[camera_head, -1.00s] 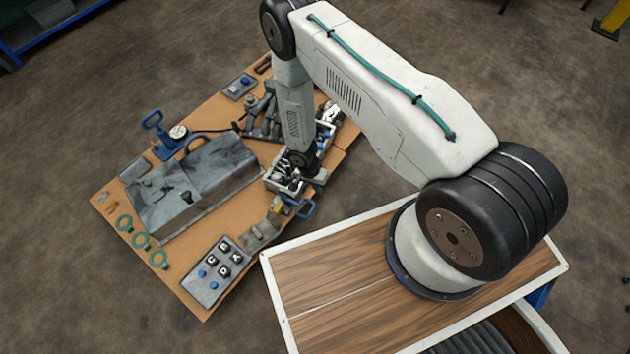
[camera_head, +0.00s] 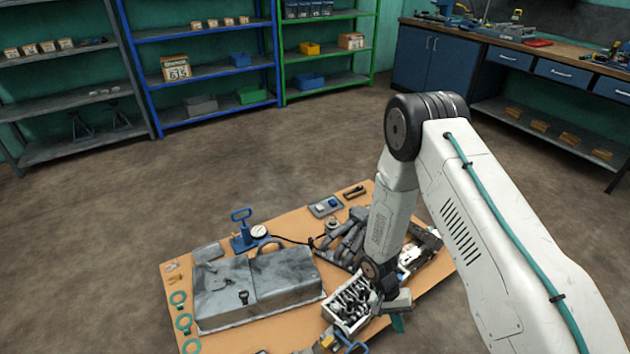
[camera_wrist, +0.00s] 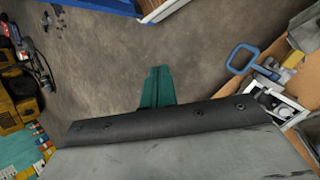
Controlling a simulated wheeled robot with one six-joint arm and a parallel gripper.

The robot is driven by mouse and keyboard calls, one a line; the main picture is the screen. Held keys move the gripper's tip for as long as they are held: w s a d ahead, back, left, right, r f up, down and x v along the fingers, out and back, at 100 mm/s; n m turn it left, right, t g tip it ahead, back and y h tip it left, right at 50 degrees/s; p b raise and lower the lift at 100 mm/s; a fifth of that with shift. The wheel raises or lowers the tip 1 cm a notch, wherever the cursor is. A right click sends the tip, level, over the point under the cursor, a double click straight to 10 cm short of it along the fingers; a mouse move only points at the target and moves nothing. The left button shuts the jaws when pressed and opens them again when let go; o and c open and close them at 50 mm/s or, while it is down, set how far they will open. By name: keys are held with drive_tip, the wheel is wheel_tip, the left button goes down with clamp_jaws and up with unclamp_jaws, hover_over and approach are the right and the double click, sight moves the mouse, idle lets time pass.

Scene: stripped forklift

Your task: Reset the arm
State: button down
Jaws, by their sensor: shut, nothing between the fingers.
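My gripper (camera_head: 398,323) hangs at the end of my white arm, just right of the white-rimmed tray (camera_head: 329,308) on the brown work board. Its teal fingers show in the wrist view (camera_wrist: 157,88), pressed together with nothing between them. In that view the floor lies beyond the fingertips. My arm and wrist hide part of the board around the tray. I cannot tell the exact height of the gripper above the board.
A grey metal case (camera_head: 225,290) and a blue pump with a gauge (camera_head: 244,238) are on the board (camera_head: 295,225). A blue handle (camera_wrist: 240,58) is near the tray. Shelves (camera_head: 195,28) and a workbench (camera_head: 540,70) stand behind. The floor between is clear.

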wheel_tip(320, 180, up, 33)
drive_tip(key=s+d+n+y, duration=0.1)
drive_tip(key=s+n, duration=0.1)
drive_tip(key=n, duration=0.1)
drive_tip(key=s+d+r+t+y, duration=0.1)
drive_tip(key=s+r+t, duration=0.2)
drive_tip(key=s+r, duration=0.4)
drive_tip(key=s+r+t+y, duration=0.2)
drive_tip(key=s+r+t, duration=0.2)
drive_tip(key=s+r, duration=0.4)
wheel_tip(320, 180, up, 7)
drive_tip(key=shift+s+d+r, duration=0.1)
drive_tip(key=shift+s+d, duration=0.1)
drive_tip(key=shift+d, duration=0.15)
